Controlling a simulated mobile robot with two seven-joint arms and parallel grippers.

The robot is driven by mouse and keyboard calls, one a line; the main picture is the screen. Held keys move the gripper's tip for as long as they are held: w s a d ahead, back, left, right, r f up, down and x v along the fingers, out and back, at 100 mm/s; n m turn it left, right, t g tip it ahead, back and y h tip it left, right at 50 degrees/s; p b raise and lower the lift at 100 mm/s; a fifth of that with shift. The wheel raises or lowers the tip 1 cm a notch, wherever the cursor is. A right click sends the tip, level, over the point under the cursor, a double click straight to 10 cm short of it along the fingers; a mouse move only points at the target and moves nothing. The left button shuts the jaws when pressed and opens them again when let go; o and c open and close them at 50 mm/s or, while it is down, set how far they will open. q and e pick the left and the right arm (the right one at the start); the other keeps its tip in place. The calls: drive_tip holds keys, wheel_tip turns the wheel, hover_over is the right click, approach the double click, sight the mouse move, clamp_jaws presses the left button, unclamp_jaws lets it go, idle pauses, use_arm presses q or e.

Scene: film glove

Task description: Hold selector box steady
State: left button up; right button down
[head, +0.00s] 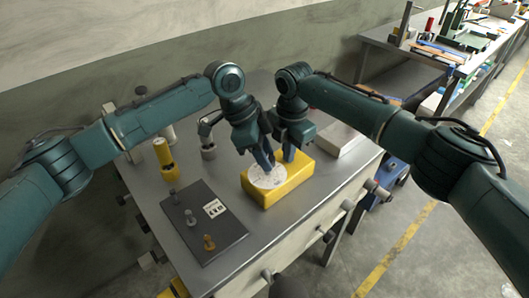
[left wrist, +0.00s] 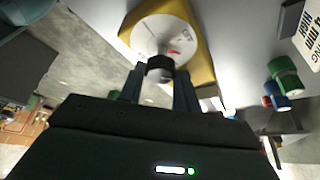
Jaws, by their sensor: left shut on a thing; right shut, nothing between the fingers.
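The yellow selector box (head: 283,188) sits on the grey workbench, with a round white dial plate (head: 268,177) on top. My left gripper (head: 266,168) points down over the dial. In the left wrist view its fingers close on a dark knob (left wrist: 160,68) at the dial (left wrist: 165,37), with the yellow box (left wrist: 192,25) behind. The knob is hidden by the fingers in the head view. My right gripper (head: 289,156) is shut and empty, fingers down at the box's far side; I cannot tell whether it touches the box.
A dark panel (head: 228,233) with small pegs and a white label lies left of the box. A yellow cylinder (head: 164,157) and a grey post with a bent arm (head: 209,150) stand at the back left. A pale block (head: 338,139) lies right of the box.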

use_arm(q)
drive_tip(key=shift+s+d, duration=0.15)
drive_tip(key=shift+d, duration=0.05)
idle(0.3)
drive_tip(key=o, duration=0.7)
drive_tip(key=shift+o, duration=1.3)
drive_tip(key=shift+a, duration=0.1)
drive_tip(key=v, duration=1.2)
